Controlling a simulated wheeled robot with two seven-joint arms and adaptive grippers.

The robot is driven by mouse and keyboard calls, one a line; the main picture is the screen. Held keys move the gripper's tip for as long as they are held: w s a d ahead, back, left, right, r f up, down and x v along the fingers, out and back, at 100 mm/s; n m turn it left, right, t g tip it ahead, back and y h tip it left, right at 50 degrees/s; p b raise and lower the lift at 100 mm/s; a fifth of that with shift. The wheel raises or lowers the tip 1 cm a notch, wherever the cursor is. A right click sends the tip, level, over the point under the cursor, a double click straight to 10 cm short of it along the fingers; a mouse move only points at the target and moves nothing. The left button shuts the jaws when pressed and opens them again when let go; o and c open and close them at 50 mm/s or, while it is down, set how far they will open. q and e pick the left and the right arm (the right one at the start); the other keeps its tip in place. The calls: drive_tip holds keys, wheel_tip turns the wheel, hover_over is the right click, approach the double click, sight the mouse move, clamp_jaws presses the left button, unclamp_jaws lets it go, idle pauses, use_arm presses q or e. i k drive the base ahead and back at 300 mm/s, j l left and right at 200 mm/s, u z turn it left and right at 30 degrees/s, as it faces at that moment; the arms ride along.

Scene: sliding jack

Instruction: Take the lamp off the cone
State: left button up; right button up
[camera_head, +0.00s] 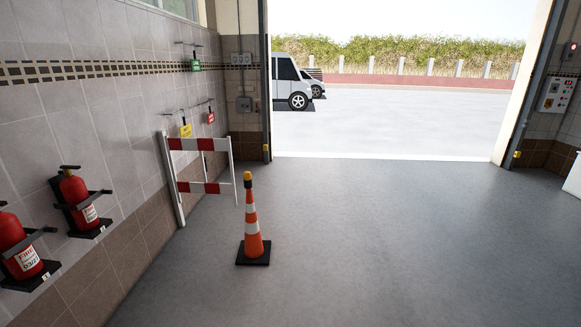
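An orange traffic cone (252,222) with white bands stands upright on a square black base (253,258) on the grey floor, a little left of the middle. A small lamp (248,178) with a yellow-orange top and a dark lower part sits on the cone's tip. Neither of my grippers shows in the head view, so their state is hidden.
A red and white barrier (203,188) stands behind the cone by the tiled left wall. Red fire extinguishers (78,198) hang on that wall. Open floor (400,240) lies to the right, up to a wide doorway with a white van (292,82) outside.

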sight(247, 176)
drive_tip(key=i, duration=1.15)
drive_tip(key=i+l+u, duration=0.1)
drive_tip(key=i, duration=1.05)
